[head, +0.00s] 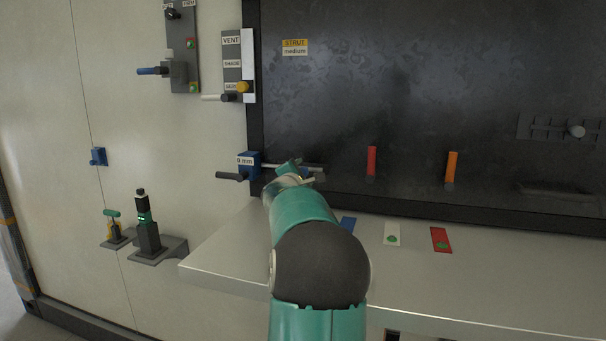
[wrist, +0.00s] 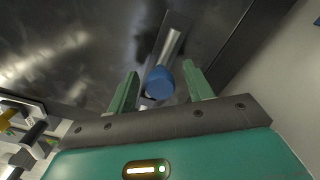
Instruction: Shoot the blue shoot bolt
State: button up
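The blue shoot bolt shows in the wrist view as a round blue knob (wrist: 159,83) at the end of a bare metal rod (wrist: 171,48). My gripper (wrist: 161,70) is open, with one green finger on each side of the knob. I see a gap on both sides, and I cannot tell how deep the knob sits between the fingers. In the head view my gripper (head: 302,173) is at the lower left of the dark panel (head: 400,100), and my arm and gripper hide the blue bolt there.
A red bar (head: 371,161) and an orange bar (head: 451,167) stand to the right on the panel. A blue block (head: 249,163) with a dark handle (head: 230,176) is close on the left. A grey shelf (head: 225,262) with coloured plates juts out below.

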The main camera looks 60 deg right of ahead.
grip_shut()
jog(key=shift+w+a, duration=0.2)
jog(key=shift+w, duration=0.85)
jog(key=shift+w+a, duration=0.2)
jog(key=shift+w, duration=0.8)
jog(key=shift+o, duration=0.2)
grip_release()
jog(key=shift+w, duration=0.2)
jog(key=shift+s+a, duration=0.1)
jog(key=shift+s, duration=0.05)
jog(key=s+a, duration=0.2)
jog(key=a, duration=1.1)
jog(key=shift+s+a, duration=0.15)
jog(key=shift+s, duration=0.05)
